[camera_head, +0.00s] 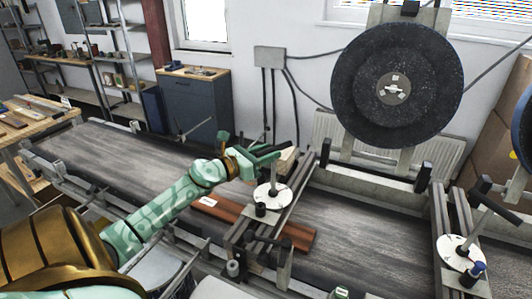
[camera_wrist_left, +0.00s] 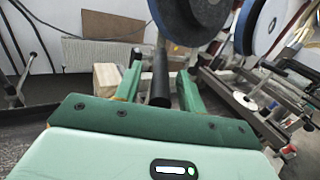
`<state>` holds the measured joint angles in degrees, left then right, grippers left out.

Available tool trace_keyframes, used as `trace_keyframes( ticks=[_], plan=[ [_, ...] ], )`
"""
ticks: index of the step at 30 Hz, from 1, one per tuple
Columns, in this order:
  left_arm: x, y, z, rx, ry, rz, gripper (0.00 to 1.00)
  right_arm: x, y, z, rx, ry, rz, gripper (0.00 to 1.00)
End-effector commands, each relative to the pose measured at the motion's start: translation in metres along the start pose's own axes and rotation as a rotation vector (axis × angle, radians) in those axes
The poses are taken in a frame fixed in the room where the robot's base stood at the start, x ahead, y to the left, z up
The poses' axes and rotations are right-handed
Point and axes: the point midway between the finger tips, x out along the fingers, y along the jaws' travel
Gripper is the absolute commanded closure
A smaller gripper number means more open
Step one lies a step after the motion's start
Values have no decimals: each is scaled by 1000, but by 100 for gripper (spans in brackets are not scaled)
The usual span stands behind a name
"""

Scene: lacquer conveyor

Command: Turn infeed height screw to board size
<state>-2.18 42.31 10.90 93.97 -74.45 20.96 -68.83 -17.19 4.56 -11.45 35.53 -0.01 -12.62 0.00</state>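The infeed height screw carries a white disc (camera_head: 272,196) with a black knob (camera_head: 260,210) and an upright spindle, on the near rails over the belt. A reddish-brown board (camera_head: 290,234) with a white label lies flat on the belt, partly under these rails. My left gripper (camera_head: 268,153) is just above the disc, by the spindle's top. In the left wrist view its two fingers (camera_wrist_left: 158,85) stand apart. A black cylinder (camera_wrist_left: 160,76) shows between them, with gaps on both sides; I cannot tell whether it is part of the screw. My right gripper is not in view.
A large dark wheel (camera_head: 397,85) stands behind the belt (camera_head: 130,160). A pale wooden block (camera_head: 288,160) is beside my left gripper. The left belt is mostly clear.

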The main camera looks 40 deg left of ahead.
Motion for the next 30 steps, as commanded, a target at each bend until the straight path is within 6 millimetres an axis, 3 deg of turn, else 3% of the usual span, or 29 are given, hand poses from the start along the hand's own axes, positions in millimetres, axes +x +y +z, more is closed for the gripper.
trace_keyframes(
  ticks=[7,11,14,24,30],
  plan=[
    [-1,0,0,0,0,-1,60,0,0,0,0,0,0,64],
    [-12,0,-2,0,2,-1,60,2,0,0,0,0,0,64],
    [-31,-1,-3,1,4,-2,60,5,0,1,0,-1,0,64],
    [-122,0,-4,-3,4,1,60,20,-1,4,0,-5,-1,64],
    [-154,0,-2,-2,1,0,60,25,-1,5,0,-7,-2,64]
  ],
)
